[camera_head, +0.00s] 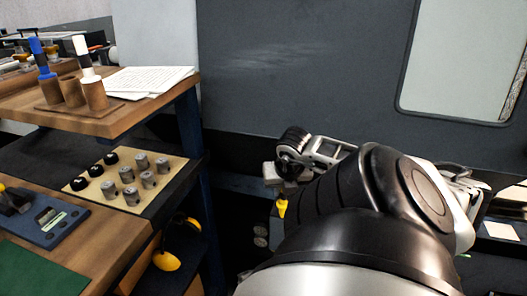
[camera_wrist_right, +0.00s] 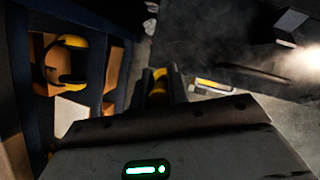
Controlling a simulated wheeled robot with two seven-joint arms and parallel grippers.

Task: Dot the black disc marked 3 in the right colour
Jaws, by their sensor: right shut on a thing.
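Three black discs (camera_head: 95,170) lie in a row along the left side of a tan board (camera_head: 157,205); any numbers on them are too small to read. My right gripper (camera_head: 278,187) is shut on a yellow pen-like thing (camera_head: 282,208), which points down, well right of the board. The yellow thing also shows between the fingers in the right wrist view (camera_wrist_right: 158,86). The holder's middle cup looks empty. My left gripper is out of view.
Several grey metal cylinders (camera_head: 129,196) stand on the board beside the discs. A blue device with a display (camera_head: 47,225) and a green mat (camera_head: 38,270) lie nearer. Papers (camera_head: 148,80) lie on the shelf (camera_head: 130,122). Yellow earmuffs (camera_head: 166,260) hang below the bench edge.

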